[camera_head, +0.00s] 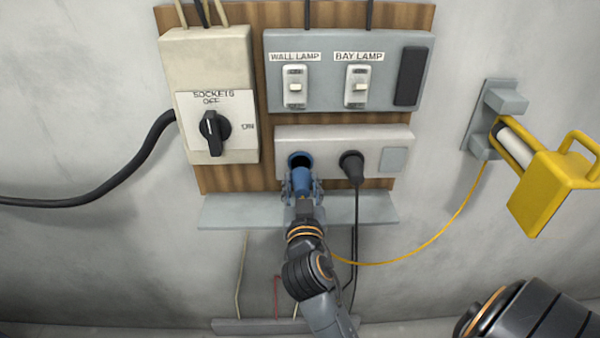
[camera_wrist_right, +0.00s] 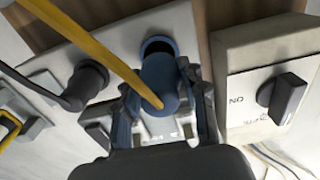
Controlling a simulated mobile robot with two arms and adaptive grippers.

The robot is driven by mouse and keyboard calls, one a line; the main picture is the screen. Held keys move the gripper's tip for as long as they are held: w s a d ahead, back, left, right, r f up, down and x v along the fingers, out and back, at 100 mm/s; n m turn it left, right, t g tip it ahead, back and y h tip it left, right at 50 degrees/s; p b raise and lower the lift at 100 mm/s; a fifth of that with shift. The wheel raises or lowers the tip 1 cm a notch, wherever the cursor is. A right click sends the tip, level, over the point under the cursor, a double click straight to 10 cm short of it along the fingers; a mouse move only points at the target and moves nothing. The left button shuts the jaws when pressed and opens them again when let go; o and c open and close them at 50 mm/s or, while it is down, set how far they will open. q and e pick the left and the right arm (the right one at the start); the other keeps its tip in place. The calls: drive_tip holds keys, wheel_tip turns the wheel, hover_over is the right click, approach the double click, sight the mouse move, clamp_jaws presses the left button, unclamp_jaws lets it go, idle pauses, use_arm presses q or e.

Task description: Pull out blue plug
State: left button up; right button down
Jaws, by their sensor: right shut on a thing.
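The blue plug (camera_head: 311,176) is in the jaws of my right gripper (camera_head: 302,188), just in front of the left socket of the pale socket panel (camera_head: 330,137). In the right wrist view the gripper's fingers (camera_wrist_right: 166,112) are closed on both sides of the blue plug (camera_wrist_right: 160,82). The dark round opening of the blue-rimmed socket (camera_wrist_right: 158,47) shows beyond the plug. I cannot tell whether the plug's tip is still inside. A yellow cable (camera_wrist_right: 95,50) runs across the plug in the wrist view. My left gripper is not in view.
A black plug (camera_head: 351,166) sits in the right socket. A grey ledge (camera_head: 365,210) lies below the panel. The sockets switch (camera_head: 213,130) stands vertical, towards OFF. A yellow lamp (camera_head: 553,185) hangs on a wall bracket at right, with the yellow cable (camera_head: 455,225) drooping from it.

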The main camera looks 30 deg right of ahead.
drive_tip(key=shift+b+v, duration=0.3)
drive_tip(key=shift+v, duration=0.85)
